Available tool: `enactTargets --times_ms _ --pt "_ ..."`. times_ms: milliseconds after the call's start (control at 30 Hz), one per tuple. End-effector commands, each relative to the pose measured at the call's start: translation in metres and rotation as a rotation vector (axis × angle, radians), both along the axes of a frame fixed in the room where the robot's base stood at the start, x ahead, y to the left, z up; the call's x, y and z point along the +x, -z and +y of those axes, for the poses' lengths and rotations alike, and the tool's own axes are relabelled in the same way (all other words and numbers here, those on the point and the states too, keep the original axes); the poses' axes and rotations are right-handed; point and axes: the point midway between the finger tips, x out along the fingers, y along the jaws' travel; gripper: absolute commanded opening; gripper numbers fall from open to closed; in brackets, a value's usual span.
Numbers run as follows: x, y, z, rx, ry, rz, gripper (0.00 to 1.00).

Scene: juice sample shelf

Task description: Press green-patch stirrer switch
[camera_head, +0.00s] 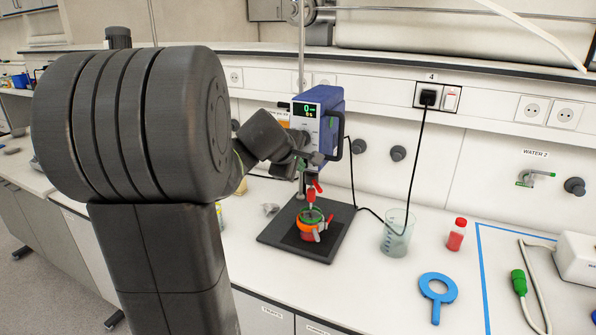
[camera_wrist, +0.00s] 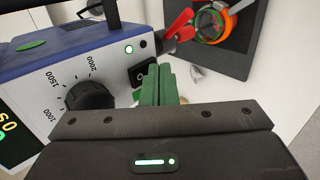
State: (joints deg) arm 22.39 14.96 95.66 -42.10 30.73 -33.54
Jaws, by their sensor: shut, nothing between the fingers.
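The stirrer (camera_head: 333,103) is a blue box with a light front, mounted on a stand above a dark base plate. In the wrist view, its front carries a black rocker switch (camera_wrist: 141,72) marked 0, a dial knob (camera_wrist: 88,97) and a lit green lamp (camera_wrist: 128,49). A green oval patch (camera_wrist: 32,44) sits on its blue housing. My gripper (camera_wrist: 159,72) is shut and empty, its green fingertips right beside the switch and overlapping its edge in the picture. I cannot tell if they touch. In the head view my gripper (camera_head: 313,158) is at the stirrer's front.
A red-orange clamped vessel (camera_head: 308,228) stands on the base plate (camera_head: 275,236) below the stirrer. A beaker (camera_head: 397,236), a red bottle (camera_head: 457,236) and a blue ring (camera_head: 438,288) are on the bench to the right. A black cord runs from the wall socket (camera_head: 428,97) toward the stirrer.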

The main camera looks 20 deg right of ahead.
Motion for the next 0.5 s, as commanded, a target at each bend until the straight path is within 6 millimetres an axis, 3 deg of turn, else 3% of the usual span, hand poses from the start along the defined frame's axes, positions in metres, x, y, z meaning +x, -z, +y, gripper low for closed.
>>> enactTargets --times_ms 500 --pt "0.0 -0.016 0.0 0.0 -0.001 0.001 0.0"
